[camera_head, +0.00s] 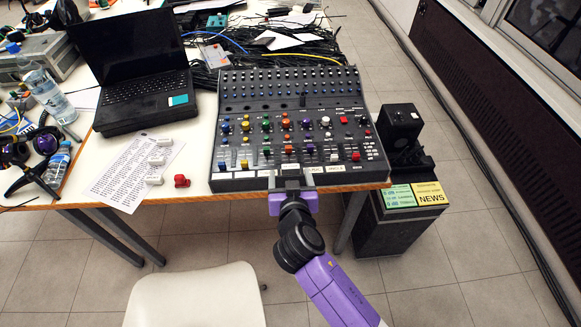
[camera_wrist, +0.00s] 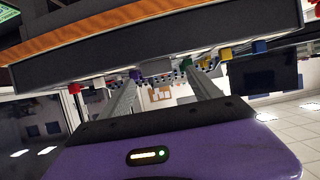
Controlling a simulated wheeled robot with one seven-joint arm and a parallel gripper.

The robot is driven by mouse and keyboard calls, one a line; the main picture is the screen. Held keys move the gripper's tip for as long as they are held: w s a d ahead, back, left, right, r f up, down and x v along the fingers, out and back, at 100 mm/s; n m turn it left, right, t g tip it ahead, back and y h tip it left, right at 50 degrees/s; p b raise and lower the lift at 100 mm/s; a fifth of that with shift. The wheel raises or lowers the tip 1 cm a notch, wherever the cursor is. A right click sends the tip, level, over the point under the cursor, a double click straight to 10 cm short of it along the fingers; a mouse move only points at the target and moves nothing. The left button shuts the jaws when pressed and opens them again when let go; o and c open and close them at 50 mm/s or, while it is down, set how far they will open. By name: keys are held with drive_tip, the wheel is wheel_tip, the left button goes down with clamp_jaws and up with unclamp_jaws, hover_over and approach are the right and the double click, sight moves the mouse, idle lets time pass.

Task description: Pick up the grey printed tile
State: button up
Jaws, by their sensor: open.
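I cannot single out the grey printed tile for certain. Small pale pieces with print (camera_head: 335,168) lie along the front edge of the dark mixing console (camera_head: 230,184), just right of my gripper. My gripper (camera_head: 291,171) is at the console's front edge, above the table edge. I cannot tell whether the fingers touch the console.
A laptop (camera_head: 135,65) stands on the table's left. A printed sheet (camera_head: 125,175) holds several small white blocks, with a red piece (camera_head: 181,181) beside it. Cables clutter the back. A dark cabinet (camera_head: 385,230) bearing a yellow NEWS panel (camera_head: 430,193) stands right; a white chair (camera_head: 195,298) is in front.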

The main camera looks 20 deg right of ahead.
sight(291, 169)
drive_tip(key=shift+x, duration=1.9)
drive_tip(key=shift+s+d+f, duration=0.1)
drive_tip(key=shift+d+f, duration=0.05)
drive_tip(key=shift+d, duration=0.05)
drive_tip(key=shift+c, duration=0.2)
drive_tip(key=c, duration=1.4)
drive_tip(key=shift+o, duration=0.2)
